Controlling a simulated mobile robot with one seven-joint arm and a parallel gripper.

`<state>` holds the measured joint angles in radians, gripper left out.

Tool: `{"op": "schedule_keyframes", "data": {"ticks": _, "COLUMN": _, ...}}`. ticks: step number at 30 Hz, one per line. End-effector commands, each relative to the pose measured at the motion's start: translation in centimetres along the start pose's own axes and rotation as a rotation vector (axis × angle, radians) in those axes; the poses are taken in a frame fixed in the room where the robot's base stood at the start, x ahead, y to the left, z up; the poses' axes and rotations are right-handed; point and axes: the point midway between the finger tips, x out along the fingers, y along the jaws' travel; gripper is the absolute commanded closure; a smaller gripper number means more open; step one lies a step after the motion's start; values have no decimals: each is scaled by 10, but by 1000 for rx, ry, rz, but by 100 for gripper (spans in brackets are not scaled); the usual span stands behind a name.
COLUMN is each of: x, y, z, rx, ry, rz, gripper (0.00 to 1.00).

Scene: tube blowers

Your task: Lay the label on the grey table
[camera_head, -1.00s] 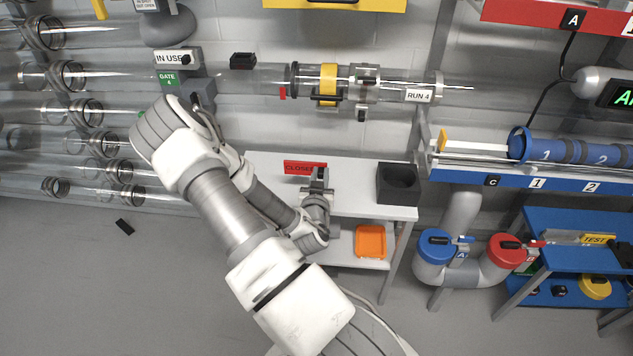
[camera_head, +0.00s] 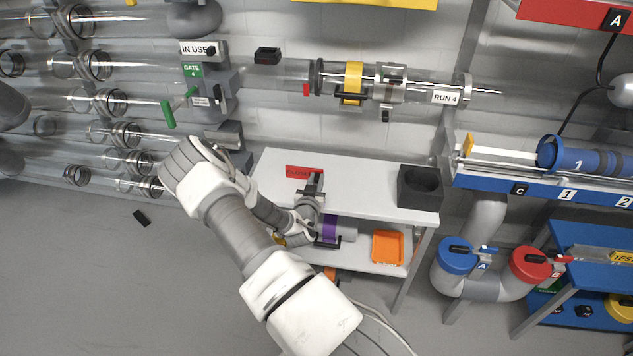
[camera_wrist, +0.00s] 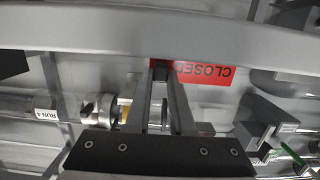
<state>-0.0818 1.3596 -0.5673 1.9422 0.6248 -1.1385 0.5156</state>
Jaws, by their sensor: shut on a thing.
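The label is a small red plate reading CLOSED (camera_head: 304,172). In the wrist view the label (camera_wrist: 205,73) extends to the right of the fingertips, its writing upside down. My gripper (camera_head: 311,187) is shut on one end of it; in the wrist view the fingers (camera_wrist: 161,68) come together at the label's left end. The grey table (camera_head: 360,192) is a pale bench against the wall. In the head view the label appears over the left part of its top. I cannot tell the exact gap between label and tabletop.
A black open box (camera_head: 419,188) stands at the table's right end. An orange tray (camera_head: 388,247) and a purple-banded cylinder (camera_head: 330,229) are on the lower shelf. The clear RUN 4 tube (camera_head: 430,91) runs above the table. The tabletop's middle is bare.

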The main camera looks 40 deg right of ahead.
Motion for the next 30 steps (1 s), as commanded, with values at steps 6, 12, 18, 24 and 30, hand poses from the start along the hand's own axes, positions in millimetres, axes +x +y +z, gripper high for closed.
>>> {"op": "schedule_keyframes", "data": {"ticks": 6, "x": 0, "y": 0, "z": -1, "rx": 1, "ry": 2, "rz": 0, "gripper": 100}}
{"op": "schedule_keyframes", "data": {"ticks": 12, "x": 0, "y": 0, "z": 2, "rx": 1, "ry": 2, "rz": 0, "gripper": 68}}
{"op": "schedule_keyframes", "data": {"ticks": 18, "x": 0, "y": 0, "z": 2, "rx": 1, "ry": 2, "rz": 0, "gripper": 49}}
{"op": "schedule_keyframes", "data": {"ticks": 24, "x": 0, "y": 0, "z": 1, "rx": 1, "ry": 2, "rz": 0, "gripper": 49}}
{"op": "schedule_keyframes", "data": {"ticks": 30, "x": -13, "y": 0, "z": -2, "rx": 0, "ry": -1, "rz": 1, "gripper": 49}}
